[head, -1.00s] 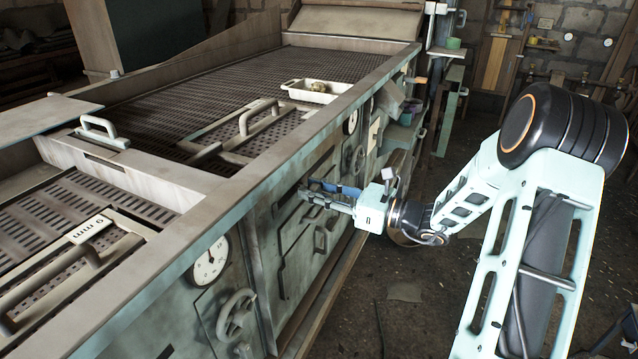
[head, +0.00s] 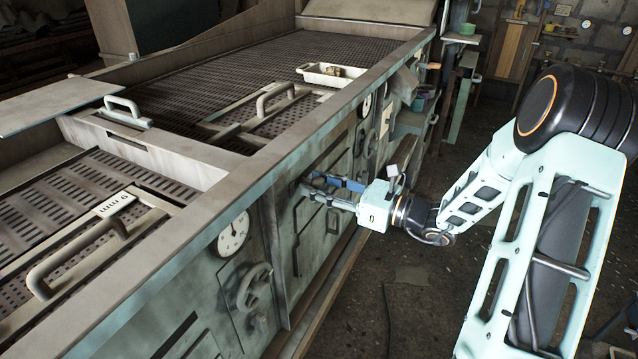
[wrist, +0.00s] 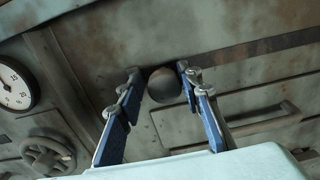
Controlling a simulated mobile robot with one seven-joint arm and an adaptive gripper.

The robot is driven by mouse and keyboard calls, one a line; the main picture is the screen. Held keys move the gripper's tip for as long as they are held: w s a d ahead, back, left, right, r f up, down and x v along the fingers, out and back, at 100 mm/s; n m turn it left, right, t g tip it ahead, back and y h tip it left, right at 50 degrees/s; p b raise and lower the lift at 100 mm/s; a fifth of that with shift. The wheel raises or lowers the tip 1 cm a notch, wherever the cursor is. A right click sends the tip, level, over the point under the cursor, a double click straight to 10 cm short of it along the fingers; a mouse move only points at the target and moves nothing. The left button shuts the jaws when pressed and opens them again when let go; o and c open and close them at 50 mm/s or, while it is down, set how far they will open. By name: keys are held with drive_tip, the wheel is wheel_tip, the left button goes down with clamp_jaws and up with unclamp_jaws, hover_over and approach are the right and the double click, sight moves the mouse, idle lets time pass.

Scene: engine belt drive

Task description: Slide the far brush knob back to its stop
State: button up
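A round dark knob (wrist: 164,85) sits at the machine's side panel in the wrist view, at the left end of a dark, rusty strip or slot (wrist: 265,47) running right. My gripper (wrist: 160,70) is open, with one blue-padded finger on each side of the knob. A gap shows at the left finger; the right finger is very close to the knob, and I cannot tell whether it touches. In the head view my gripper (head: 304,184) reaches the side panel, and its fingers hide the knob.
A dial gauge (head: 233,233) and a handwheel (head: 254,287) are on the panel nearer me. A lower recessed handle (wrist: 232,127) is below the strip. The machine's top rim (head: 290,142) overhangs above. Open floor (head: 420,300) lies to the right.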

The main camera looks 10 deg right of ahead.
drive_tip(key=shift+o, duration=1.1)
drive_tip(key=shift+s+a, duration=0.1)
drive_tip(key=shift+d, duration=0.2)
drive_tip(key=v, duration=1.1)
drive_tip(key=shift+s+d, duration=0.25)
drive_tip(key=shift+d, duration=0.05)
